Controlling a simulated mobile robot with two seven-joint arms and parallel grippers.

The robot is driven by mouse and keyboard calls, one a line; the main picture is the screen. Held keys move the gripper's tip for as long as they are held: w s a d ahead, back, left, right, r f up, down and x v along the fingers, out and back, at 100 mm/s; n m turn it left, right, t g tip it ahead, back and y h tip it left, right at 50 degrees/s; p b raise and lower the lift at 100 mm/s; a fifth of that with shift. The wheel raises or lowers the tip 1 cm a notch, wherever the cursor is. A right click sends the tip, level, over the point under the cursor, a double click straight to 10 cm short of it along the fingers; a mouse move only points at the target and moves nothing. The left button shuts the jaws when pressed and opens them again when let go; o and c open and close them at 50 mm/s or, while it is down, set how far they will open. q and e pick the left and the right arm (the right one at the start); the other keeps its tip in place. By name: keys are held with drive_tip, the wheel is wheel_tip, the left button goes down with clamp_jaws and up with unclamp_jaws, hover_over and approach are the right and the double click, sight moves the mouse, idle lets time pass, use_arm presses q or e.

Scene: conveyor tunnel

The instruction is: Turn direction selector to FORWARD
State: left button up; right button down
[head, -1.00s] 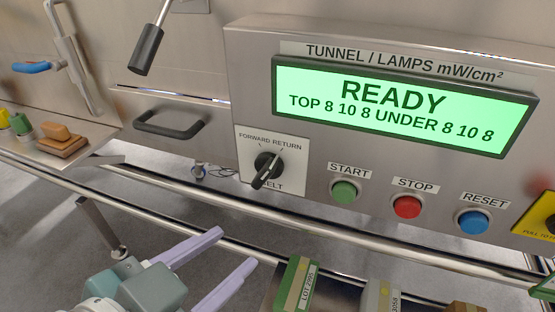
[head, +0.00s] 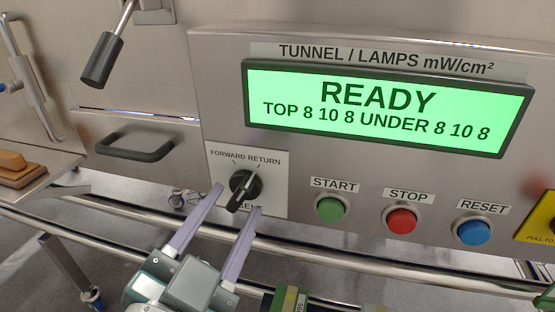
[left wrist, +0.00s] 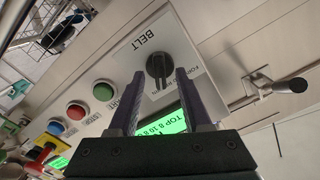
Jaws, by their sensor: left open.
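The direction selector is a black rotary knob (head: 243,185) on a white plate (head: 275,198) marked FORWARD, RETURN and BELT. Its bar is tilted, with the upper end toward the RETURN tick. My left gripper (head: 238,198) is open, with its two lilac fingers reaching up to the plate from below, their tips near the knob on either side. In the left wrist view the knob (left wrist: 158,67) appears between the fingers of the left gripper (left wrist: 160,74). I cannot tell whether either finger touches it. My right gripper is not in view.
Right of the selector are the green START (head: 331,208), red STOP (head: 401,221) and blue RESET (head: 474,232) buttons. The lit display (head: 385,108) reads READY. A dark handle (head: 136,148) lies left, a black-gripped lever (head: 103,60) above it. A rail (head: 350,257) runs below.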

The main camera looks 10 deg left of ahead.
use_arm(q)
drive_tip(key=shift+w, duration=0.65)
clamp_jaws()
